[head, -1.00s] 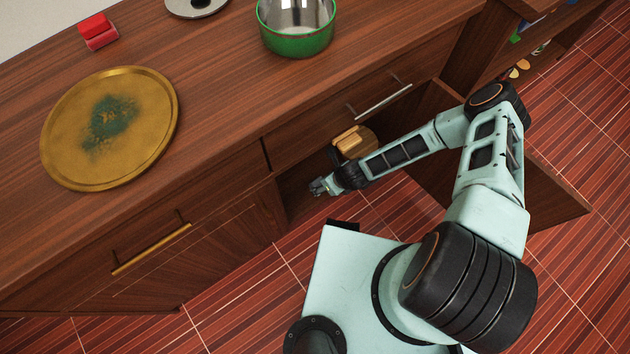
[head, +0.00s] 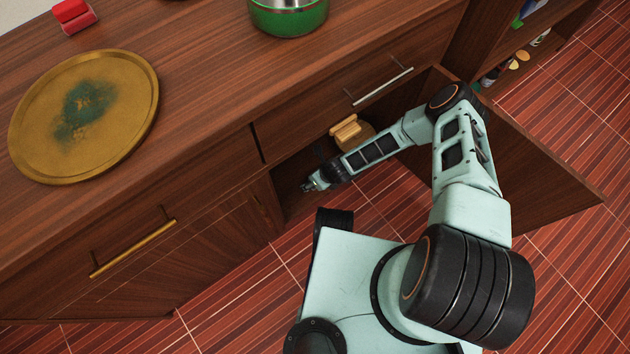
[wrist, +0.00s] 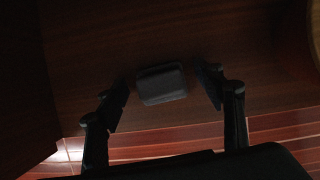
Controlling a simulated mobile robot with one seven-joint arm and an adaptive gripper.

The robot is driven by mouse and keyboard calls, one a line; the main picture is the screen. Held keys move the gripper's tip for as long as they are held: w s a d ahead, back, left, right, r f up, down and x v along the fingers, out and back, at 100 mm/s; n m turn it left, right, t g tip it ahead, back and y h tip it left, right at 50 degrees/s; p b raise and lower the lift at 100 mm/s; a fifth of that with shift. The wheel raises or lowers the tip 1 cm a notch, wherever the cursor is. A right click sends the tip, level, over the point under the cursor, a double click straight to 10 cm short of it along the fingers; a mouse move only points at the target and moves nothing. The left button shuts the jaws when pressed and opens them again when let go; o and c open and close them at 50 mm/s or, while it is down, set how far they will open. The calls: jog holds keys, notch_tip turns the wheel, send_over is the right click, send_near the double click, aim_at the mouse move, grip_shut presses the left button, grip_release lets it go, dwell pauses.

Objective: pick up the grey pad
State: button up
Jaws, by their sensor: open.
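The grey pad (wrist: 162,84) is a small dark block with rounded edges on the wooden cabinet floor, seen in the wrist view. My gripper (wrist: 166,88) is open, with one finger to the left of the pad and one to the right. The pad appears between the fingertips with a gap on each side; its height relative to them is hard to tell in the dim light. In the head view my gripper (head: 308,186) is low at the open cabinet, and the pad cannot be made out there.
The open cabinet door (head: 540,170) stands to the right of my arm. A wooden block-like item (head: 347,130) sits inside the cabinet behind my forearm. The counter above holds a golden round tray (head: 135,130), a green pot (head: 290,20) and a red item (head: 75,15).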

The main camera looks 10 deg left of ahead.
jog(key=c, duration=1.1)
jog(key=shift+r, duration=0.1)
